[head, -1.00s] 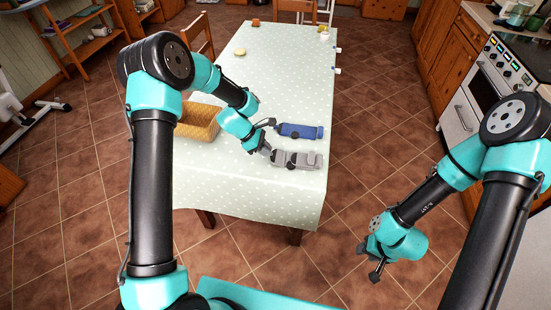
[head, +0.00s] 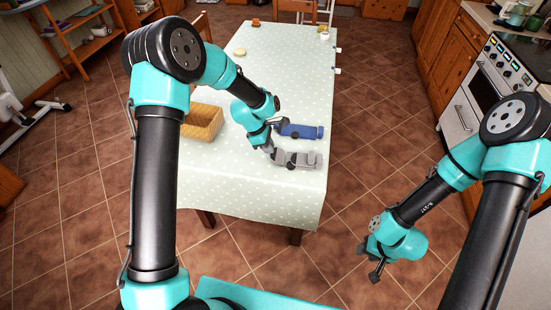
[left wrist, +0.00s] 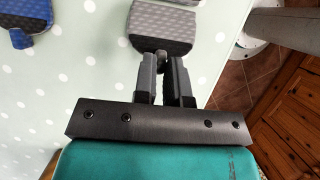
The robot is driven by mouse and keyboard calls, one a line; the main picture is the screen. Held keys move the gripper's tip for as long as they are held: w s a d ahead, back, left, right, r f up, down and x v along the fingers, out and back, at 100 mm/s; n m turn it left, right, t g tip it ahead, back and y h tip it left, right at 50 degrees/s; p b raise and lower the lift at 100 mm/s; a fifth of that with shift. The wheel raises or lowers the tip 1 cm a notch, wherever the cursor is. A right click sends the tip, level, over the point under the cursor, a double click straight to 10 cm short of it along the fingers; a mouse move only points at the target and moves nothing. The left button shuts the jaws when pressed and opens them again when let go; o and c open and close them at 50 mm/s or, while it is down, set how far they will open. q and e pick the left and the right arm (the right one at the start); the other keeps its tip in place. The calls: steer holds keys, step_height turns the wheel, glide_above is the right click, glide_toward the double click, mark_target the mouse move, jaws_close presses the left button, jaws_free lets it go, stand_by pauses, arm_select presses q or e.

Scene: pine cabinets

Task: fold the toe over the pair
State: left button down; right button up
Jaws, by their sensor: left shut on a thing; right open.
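A grey pair of socks (head: 302,160) lies near the front right of the dotted tablecloth, with a dark patch in its middle. In the left wrist view the near grey end (left wrist: 160,28) shows, broad and patterned. My left gripper (head: 272,152) is at the left end of the grey pair, shut on its edge. In the left wrist view its fingers (left wrist: 165,58) are close together at that edge, and their tips are partly hidden. My right gripper (head: 368,264) is open and empty, over the floor right of the table.
A blue pair of socks (head: 302,131) lies just behind the grey one. A woven basket (head: 203,122) stands to the left, near my left arm. A small yellowish item (head: 239,53) and cups (head: 324,36) are far back. The front of the cloth (head: 250,195) is clear.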

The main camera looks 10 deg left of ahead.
arm_select(q)
steer(key=shift+d+r+y, duration=0.2)
steer(key=shift+r+y, duration=0.15)
steer(key=shift+y, duration=0.25)
steer(key=c, duration=1.7)
jaws_free()
steer(key=shift+d+r, duration=0.25)
steer(key=shift+r, duration=0.05)
steer(key=shift+a+f, duration=0.25)
steer(key=shift+f, duration=0.05)
